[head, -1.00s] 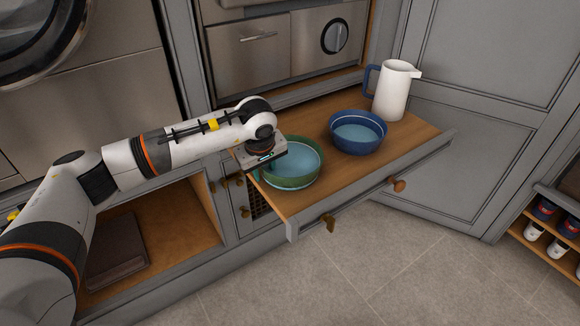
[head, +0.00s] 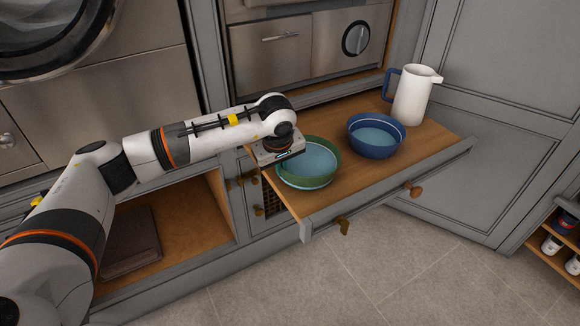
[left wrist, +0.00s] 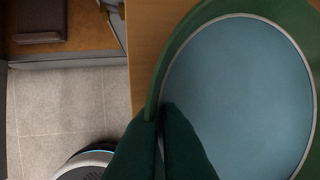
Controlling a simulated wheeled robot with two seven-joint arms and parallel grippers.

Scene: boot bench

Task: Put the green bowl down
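The green bowl (head: 324,178), with a blue-grey inside, is at the left end of the pulled-out wooden board. My left gripper (head: 279,165) is at the bowl's left rim, pointing down. In the left wrist view the two dark fingers (left wrist: 161,125) close on the rim of the green bowl (left wrist: 240,90), one on each side. The bowl looks level. It appears to be at the board's surface, but I cannot tell whether its base touches. My right gripper is not in view.
A blue bowl (head: 376,138) stands right of the green bowl, with a white jug (head: 412,97) behind it. The pulled-out board (head: 350,185) has knobs on its front edge. Bare wood lies between and in front of the bowls. A dark book-like object (head: 130,243) lies in the lower cubby.

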